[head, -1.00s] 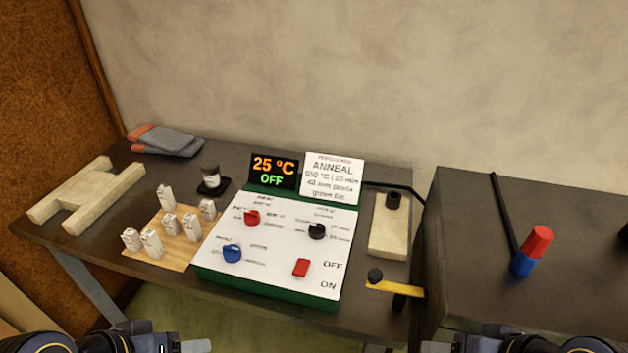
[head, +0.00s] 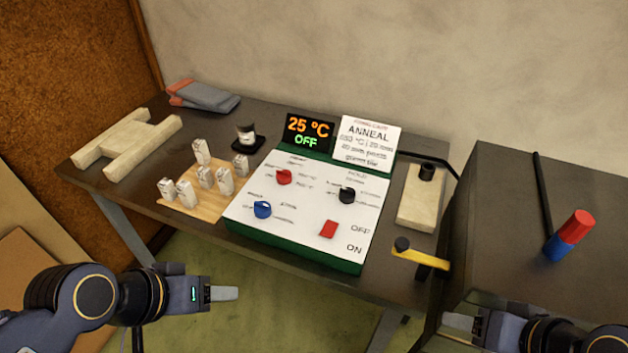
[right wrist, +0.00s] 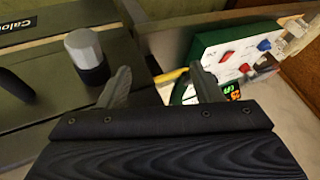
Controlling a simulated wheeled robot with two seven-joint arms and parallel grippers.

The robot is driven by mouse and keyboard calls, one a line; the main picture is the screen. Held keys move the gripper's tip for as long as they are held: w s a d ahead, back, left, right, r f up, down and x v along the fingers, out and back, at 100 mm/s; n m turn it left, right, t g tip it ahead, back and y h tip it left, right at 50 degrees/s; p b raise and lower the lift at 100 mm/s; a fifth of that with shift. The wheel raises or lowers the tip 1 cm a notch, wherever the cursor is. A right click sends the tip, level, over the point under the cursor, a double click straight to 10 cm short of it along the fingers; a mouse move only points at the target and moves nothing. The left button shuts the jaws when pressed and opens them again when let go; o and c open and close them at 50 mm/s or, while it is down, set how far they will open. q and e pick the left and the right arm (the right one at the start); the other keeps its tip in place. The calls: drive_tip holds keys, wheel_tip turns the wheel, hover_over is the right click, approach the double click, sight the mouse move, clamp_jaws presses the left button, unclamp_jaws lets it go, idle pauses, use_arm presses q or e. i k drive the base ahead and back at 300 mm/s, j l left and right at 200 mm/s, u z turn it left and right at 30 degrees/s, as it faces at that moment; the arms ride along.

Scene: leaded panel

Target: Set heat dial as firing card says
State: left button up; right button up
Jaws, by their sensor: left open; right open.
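The control box (head: 300,225) has a white sloping panel with a red dial (head: 284,177), a blue dial (head: 262,210), a black dial (head: 347,195) and a red switch (head: 328,229). The dial labels are too blurred to tell which is heat. The display (head: 308,130) reads 25 °C and OFF. The firing card (head: 366,143) reads ANNEAL; its temperature and minutes are blurred. My left gripper (head: 225,293) is open and empty, in front of the table. My right gripper (head: 462,322) is open, low beside the right cabinet; its apart fingers show in the right wrist view (right wrist: 163,88).
Several small white pieces stand on a wooden board (head: 210,209) left of the box. A yellow handle with a black knob (head: 420,257) sticks out at the table's front right.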

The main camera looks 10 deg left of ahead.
sight(284, 177)
drive_tip(key=j+u, duration=0.2)
drive_tip(key=u, duration=0.2)
drive_tip(key=j+u, duration=0.2)
drive_tip(key=u, duration=0.2)
drive_tip(key=i+j+u, duration=0.15)
drive_tip(key=u, duration=0.2)
